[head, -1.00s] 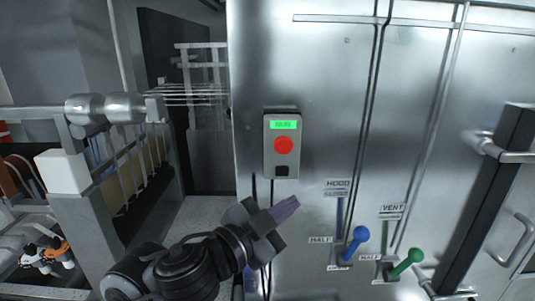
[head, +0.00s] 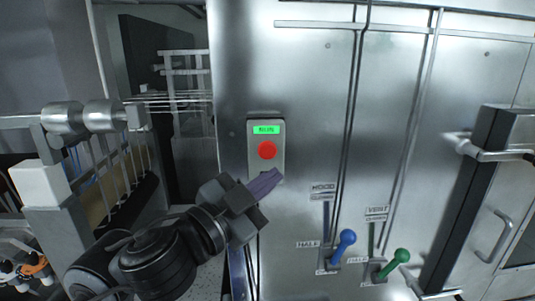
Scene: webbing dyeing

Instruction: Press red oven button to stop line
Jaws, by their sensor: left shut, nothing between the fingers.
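The red button (head: 267,150) sits on a grey control box (head: 280,133) on the steel oven wall, in the middle of the head view. Above it a small green display (head: 266,129) is lit, its text too small to read surely. My left gripper (head: 268,182) is shut and empty, its purple-grey fingertips just below the red button in the picture. It overlaps the lower part of the box. I cannot tell whether it touches the box. My right gripper is out of view.
A blue-knobbed lever (head: 347,238) and a green-knobbed lever (head: 401,255) stick out of the oven wall at lower right. A dark door edge with handles (head: 487,152) is further right. Metal rollers (head: 82,117) and a rail frame stand at left.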

